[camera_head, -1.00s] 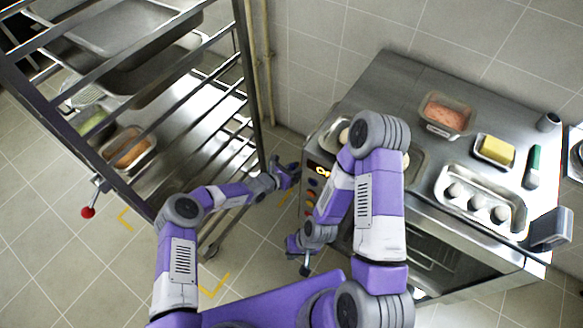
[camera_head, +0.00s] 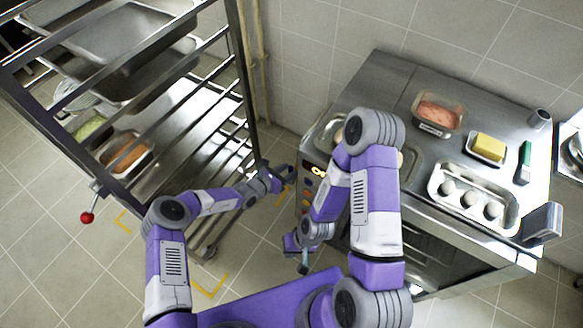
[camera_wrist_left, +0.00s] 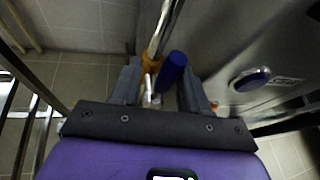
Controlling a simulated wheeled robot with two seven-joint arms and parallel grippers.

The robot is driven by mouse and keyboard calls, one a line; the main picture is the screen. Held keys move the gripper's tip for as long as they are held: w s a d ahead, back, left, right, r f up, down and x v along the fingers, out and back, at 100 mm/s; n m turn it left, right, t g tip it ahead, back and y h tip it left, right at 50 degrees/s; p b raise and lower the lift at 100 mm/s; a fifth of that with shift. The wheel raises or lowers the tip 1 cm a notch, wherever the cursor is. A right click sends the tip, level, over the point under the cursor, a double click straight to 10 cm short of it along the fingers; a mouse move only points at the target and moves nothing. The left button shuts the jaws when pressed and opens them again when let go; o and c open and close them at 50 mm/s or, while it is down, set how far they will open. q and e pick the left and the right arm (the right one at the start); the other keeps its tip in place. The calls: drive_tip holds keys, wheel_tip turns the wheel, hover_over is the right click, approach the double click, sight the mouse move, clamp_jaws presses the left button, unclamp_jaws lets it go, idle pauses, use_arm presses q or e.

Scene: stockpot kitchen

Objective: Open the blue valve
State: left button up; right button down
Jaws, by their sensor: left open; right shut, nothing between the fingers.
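The blue valve handle (camera_wrist_left: 172,70) shows in the left wrist view, on a metal pipe (camera_wrist_left: 166,25), with a yellow-orange part (camera_wrist_left: 152,64) just left of it. My left gripper (camera_wrist_left: 160,85) is open, with one finger on each side of the blue handle; I cannot tell whether they touch it. In the head view my left gripper (camera_head: 282,175) is low between the rack and the oven unit, and the valve cannot be made out there. My right gripper (camera_head: 303,262) is shut and empty, low in front of the oven unit.
A metal rack (camera_head: 240,60) with trays stands at the left, with a red-knobbed lever (camera_head: 87,217). The steel oven unit (camera_head: 375,80) at the right holds food trays. A blue oval knob (camera_wrist_left: 250,78) sits on a steel panel close right of my left gripper.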

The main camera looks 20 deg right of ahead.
use_arm(q)
drive_tip(key=p+v, duration=0.1)
drive_tip(key=v, duration=0.3)
drive_tip(key=shift+s+a+r, duration=0.15)
drive_tip(key=shift+a, duration=0.2)
drive_tip(key=s+a+f+m+g+y, duration=0.25)
drive_tip(key=s+a+m, duration=0.2)
drive_tip(key=s, duration=0.35)
drive_tip(key=s+a+f+m+g+y, duration=0.1)
drive_tip(key=s+a+m+g+y, duration=0.1)
drive_tip(key=s+a+m+g, duration=0.35)
drive_tip(key=s+a+r+m+t+y, duration=0.2)
drive_tip(key=s+a+r+m+y, duration=0.1)
drive_tip(key=s+a+m, duration=0.8)
drive_tip(key=s+a+y, duration=0.1)
drive_tip(key=s+a, duration=0.1)
drive_tip(key=shift+a+r+m+t, duration=0.25)
drive_tip(key=shift+a+m+t, duration=0.1)
drive_tip(key=shift+m+t, duration=0.05)
